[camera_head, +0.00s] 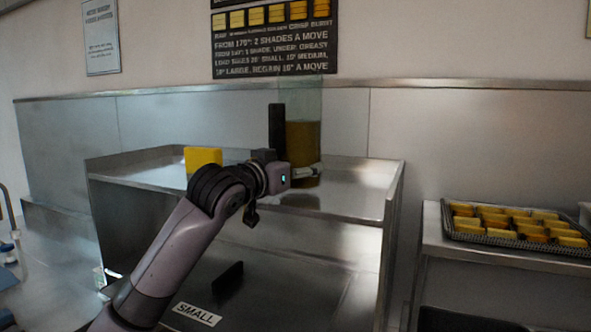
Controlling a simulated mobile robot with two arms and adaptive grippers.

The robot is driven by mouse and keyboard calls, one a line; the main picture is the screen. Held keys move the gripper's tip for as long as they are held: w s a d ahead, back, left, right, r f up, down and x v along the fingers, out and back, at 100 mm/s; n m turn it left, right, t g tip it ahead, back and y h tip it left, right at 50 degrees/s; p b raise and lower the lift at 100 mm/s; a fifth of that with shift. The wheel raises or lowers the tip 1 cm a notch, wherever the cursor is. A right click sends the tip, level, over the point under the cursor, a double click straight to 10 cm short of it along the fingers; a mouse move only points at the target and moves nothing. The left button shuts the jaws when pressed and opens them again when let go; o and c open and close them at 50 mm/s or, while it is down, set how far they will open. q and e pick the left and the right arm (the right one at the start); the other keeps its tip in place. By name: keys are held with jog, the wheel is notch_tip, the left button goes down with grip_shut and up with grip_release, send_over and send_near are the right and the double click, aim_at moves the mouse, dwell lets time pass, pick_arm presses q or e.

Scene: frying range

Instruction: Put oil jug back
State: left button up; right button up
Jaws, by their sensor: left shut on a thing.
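The oil jug (305,145) is a tall clear container, partly filled with golden oil, with a dark upright part (276,127) at its left side. It stands upright at the steel shelf (350,178), in the middle of the view. My left gripper (303,175) is at the jug's lower part and is shut on it. My arm's wrist hides part of the jug's lower left side. I cannot tell whether the jug's base touches the shelf. My right gripper is not in view.
A yellow block (203,158) sits on the shelf left of the jug. A steel back wall (340,115) stands behind. A mesh tray (470,236) of several fried pieces lies on the right counter. A "SMALL" label (197,314) is below. The shelf's right part is clear.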

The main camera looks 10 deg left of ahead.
pick_arm(q)
jog(key=shift+s+a+f, duration=0.1)
jog(key=shift+f, duration=0.3)
jog(key=o, duration=1.5)
jog(key=shift+f, duration=0.3)
jog(key=o, duration=0.4)
jog(key=shift+r, duration=0.1)
jog(key=shift+c, duration=0.2)
jog(key=shift+o, duration=0.4)
